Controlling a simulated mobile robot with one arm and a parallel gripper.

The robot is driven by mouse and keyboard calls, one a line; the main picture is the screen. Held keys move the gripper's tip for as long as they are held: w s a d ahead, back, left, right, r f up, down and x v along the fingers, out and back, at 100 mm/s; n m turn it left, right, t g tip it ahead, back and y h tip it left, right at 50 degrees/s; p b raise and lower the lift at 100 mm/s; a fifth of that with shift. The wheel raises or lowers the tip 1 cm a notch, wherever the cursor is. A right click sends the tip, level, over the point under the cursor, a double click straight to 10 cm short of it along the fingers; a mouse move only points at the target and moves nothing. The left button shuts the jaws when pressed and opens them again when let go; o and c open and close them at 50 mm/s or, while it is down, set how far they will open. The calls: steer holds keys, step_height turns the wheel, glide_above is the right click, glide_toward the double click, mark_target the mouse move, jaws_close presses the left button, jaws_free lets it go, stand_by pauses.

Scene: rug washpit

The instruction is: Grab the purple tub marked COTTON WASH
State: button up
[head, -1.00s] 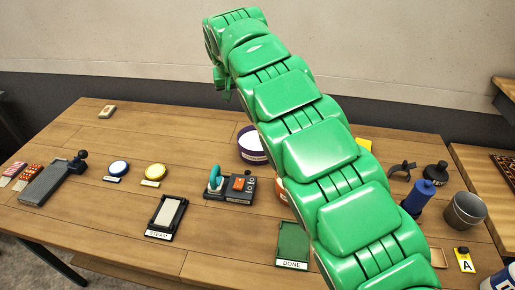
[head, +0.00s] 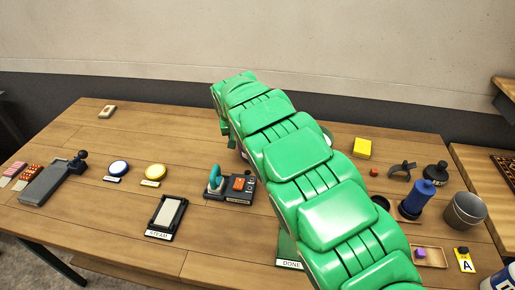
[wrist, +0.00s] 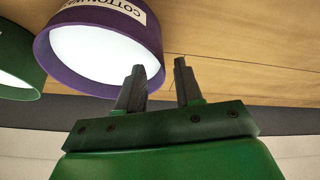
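The purple tub (wrist: 152,42) shows in the wrist view at upper left, with a white inside and a white label of which "COTTON WA" can be read. My gripper (wrist: 158,64) is open, with two dark fingers apart. Its left finger overlaps the tub's rim in the picture, and the right finger is clear of it to the right. I cannot tell whether the left finger touches the tub. Nothing is held between the fingers. In the head view my green arm covers nearly all of the tub.
A green tub (wrist: 22,62) stands left of the purple one in the wrist view. In the head view, a device with a teal handle (head: 215,180) and a STEAM tray (head: 167,215) lie nearby. A yellow block (head: 362,148) and a blue roller (head: 419,198) are at right.

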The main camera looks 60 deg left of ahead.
step_height(320, 180, down, 3)
steer(key=shift+w+a+f, duration=0.15)
steer(key=shift+x, duration=0.95)
steer(key=shift+c, duration=0.4)
jaws_close()
stand_by(0.3)
